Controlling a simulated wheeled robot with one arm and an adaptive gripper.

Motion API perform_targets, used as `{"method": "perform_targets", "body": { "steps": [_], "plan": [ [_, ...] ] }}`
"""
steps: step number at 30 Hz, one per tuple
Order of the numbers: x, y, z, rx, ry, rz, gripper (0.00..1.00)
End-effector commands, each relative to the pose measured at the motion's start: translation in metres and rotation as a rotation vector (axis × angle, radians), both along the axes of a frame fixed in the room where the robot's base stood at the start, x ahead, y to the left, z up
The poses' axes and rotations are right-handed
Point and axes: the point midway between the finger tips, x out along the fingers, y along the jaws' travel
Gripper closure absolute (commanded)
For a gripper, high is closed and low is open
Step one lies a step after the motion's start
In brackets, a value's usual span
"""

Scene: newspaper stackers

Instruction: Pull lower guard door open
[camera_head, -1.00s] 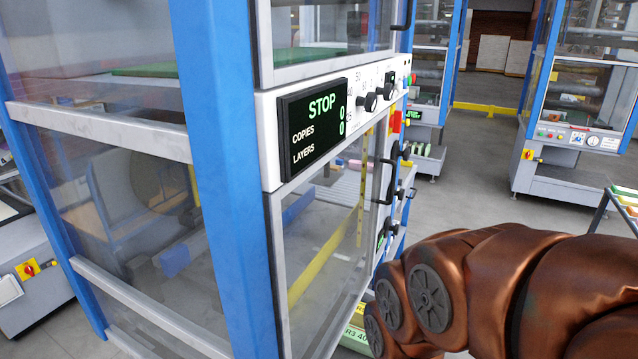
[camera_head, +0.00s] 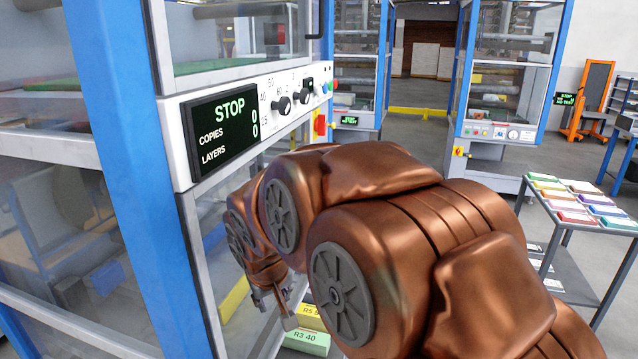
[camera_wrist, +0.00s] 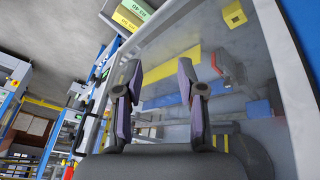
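The lower guard door (camera_head: 197,262) is a grey-framed clear panel below the stacker's control panel. It appears closed, and my arm covers much of it in the head view. My gripper (camera_head: 276,299) is low in front of the door's far part. In the wrist view, my gripper (camera_wrist: 160,78) has its two fingers spread apart with nothing between them. The door's clear pane (camera_wrist: 240,110) fills the right of that view, and its grey edge runs by the left finger.
The control panel (camera_head: 225,118) reads STOP, with knobs beside it. Green and yellow bundles (camera_head: 306,341) lie low beyond my gripper. A table with coloured stacks (camera_head: 575,198) stands at the right. Other stackers (camera_head: 500,80) stand behind, with open floor between.

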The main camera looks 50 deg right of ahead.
Motion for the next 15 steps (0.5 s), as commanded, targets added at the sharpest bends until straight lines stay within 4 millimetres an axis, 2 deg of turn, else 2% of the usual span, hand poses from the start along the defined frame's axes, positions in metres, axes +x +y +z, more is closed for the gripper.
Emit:
{"method": "perform_targets", "body": {
  "steps": [1,6,9,15],
  "plan": [
    [0.018,-0.022,0.001,-0.020,-0.045,-0.027,0.61],
    [0.080,-0.094,0.021,-0.098,-0.238,-0.085,0.61],
    [0.107,-0.134,0.030,-0.135,-0.336,-0.105,0.61],
    [0.145,-0.206,0.050,-0.194,-0.515,-0.125,0.61]
  ]
}}
